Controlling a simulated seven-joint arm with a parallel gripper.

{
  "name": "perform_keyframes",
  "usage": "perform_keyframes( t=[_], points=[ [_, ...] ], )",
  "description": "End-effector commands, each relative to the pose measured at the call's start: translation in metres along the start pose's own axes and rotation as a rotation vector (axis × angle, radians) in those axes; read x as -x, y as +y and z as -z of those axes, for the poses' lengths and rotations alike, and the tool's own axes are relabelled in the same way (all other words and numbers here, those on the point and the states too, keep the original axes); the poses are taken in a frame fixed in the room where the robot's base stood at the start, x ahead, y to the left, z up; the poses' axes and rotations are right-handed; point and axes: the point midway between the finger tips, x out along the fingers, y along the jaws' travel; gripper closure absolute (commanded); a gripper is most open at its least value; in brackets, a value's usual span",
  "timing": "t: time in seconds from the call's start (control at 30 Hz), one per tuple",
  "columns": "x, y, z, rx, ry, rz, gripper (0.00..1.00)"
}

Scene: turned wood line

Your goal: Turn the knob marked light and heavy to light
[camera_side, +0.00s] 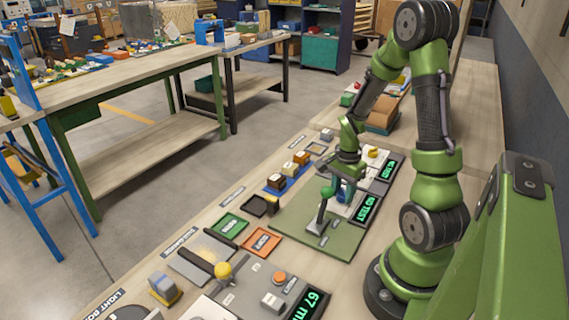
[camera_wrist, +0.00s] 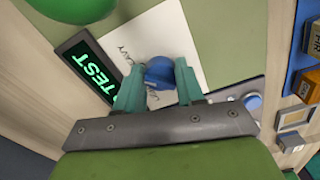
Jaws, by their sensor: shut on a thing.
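A round blue knob (camera_wrist: 160,73) sits on a white plate (camera_wrist: 178,32) with dark lettering. In the wrist view "HEAVY" is partly readable at the knob's upper left, and more lettering near the left finger is mostly covered. My gripper (camera_wrist: 159,82) has its two teal fingers on either side of the knob, shut on it. In the side view my gripper (camera_side: 345,186) points down at the plate, and the blue knob (camera_side: 346,194) shows only in part. Which way the knob's marker points cannot be told.
A display reading "NO TEST" (camera_side: 367,209) stands right beside the plate, with another display (camera_side: 388,171) behind it. A grey lever (camera_side: 319,219) stands on the green mat (camera_side: 290,222) in front. Coloured trays (camera_side: 231,226) and blocks lie to the left.

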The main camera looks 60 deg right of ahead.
Motion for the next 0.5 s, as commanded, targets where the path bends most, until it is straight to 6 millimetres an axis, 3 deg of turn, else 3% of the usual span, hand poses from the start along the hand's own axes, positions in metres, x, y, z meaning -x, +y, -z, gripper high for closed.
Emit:
perform_keyframes(
  t=[0.5],
  points=[
    [0.0004,0.0024,0.0000,0.426,-0.001,-0.001,0.93]
  ],
)
